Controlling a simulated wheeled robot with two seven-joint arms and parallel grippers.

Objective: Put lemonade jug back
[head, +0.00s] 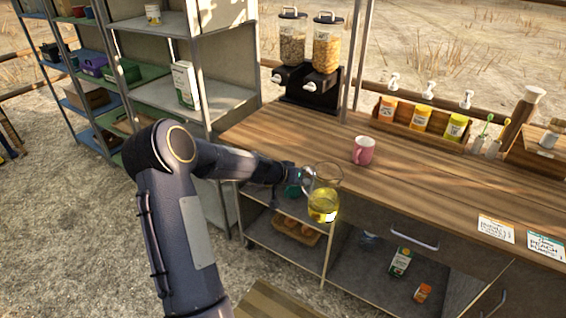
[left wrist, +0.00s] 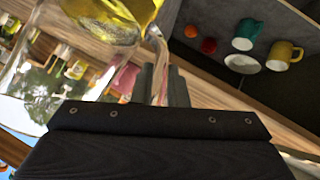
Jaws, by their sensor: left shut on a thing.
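The lemonade jug (head: 323,206) is clear glass with yellow liquid in its lower part. In the head view it looks roughly upright, in front of the counter's front edge. My left gripper (head: 301,181) is shut on the jug's handle, at the jug's left side. In the left wrist view the jug (left wrist: 105,35) fills the upper left, and the gripper's fingers (left wrist: 163,86) close on its handle. The jug hangs in the air; no surface is seen touching it. My right gripper is in neither view.
A pink mug (head: 363,151) stands on the wooden counter (head: 420,185), with bare wood around it. Cereal dispensers (head: 309,60) and a bottle rack (head: 420,118) line the back. Open shelves below hold a carton (head: 400,262) and, in the wrist view, a teal mug (left wrist: 246,33).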

